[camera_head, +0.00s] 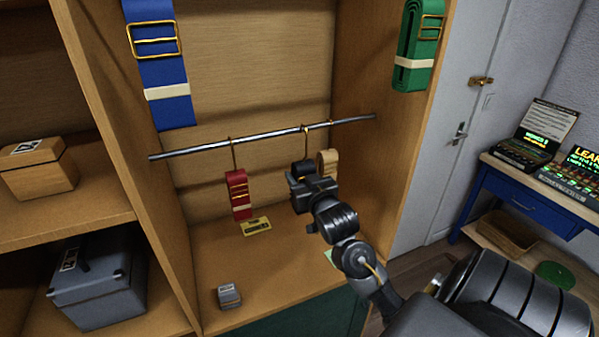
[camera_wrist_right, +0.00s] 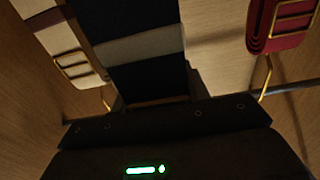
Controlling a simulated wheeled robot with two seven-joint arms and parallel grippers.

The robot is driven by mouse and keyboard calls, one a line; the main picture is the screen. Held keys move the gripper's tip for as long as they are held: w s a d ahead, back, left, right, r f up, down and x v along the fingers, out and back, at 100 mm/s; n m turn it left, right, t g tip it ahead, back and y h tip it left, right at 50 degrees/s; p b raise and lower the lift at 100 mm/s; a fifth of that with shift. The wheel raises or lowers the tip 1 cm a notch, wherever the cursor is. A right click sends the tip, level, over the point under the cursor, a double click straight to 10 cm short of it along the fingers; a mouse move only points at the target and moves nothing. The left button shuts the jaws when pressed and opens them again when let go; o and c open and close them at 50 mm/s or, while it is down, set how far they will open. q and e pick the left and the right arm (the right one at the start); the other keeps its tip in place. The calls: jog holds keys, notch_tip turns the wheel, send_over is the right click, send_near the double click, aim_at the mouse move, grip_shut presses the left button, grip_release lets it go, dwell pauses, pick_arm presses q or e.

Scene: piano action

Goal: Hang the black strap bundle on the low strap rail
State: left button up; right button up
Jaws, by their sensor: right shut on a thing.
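The black strap bundle (camera_head: 304,169) is upright below the low strap rail (camera_head: 265,136), between a red bundle (camera_head: 238,194) and a tan bundle (camera_head: 329,162). A brass hook (camera_head: 305,129) above the black bundle shows at the rail; I cannot tell whether it rests on the rail. My right gripper (camera_head: 306,188) is shut on the black bundle and hides its lower part. In the right wrist view the black bundle (camera_wrist_right: 148,75) with its grey band fills the middle, beyond the dark gripper body. My left gripper is not in view.
The red bundle (camera_wrist_right: 275,30) and tan bundle (camera_wrist_right: 75,60) hang close on either side. Blue (camera_head: 160,80) and green (camera_head: 418,45) straps hang higher up. Wooden side walls bound the bay.

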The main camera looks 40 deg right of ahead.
pick_arm(q)
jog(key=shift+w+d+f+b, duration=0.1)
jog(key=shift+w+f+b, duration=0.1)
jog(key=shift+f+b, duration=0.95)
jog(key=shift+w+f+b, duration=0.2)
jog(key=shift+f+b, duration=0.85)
jog(key=shift+b, duration=0.05)
pick_arm(e)
jog(key=w+d+f, duration=0.2)
jog(key=w+f, duration=0.1)
jog(key=w, duration=0.4)
jog(key=shift+w+d, duration=0.25)
jog(key=shift+d, duration=0.05)
jog(key=o, duration=1.2)
jog(key=shift+f, duration=0.1)
jog(key=b+v, duration=0.3)
jog(key=v, duration=0.7)
jog(key=shift+s+a+b, duration=0.1)
jog(key=shift+b, duration=0.3)
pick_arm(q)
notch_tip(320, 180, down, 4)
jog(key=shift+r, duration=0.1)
pick_arm(e)
jog(key=shift+s+a, duration=0.1)
jog(key=shift+s, duration=0.2)
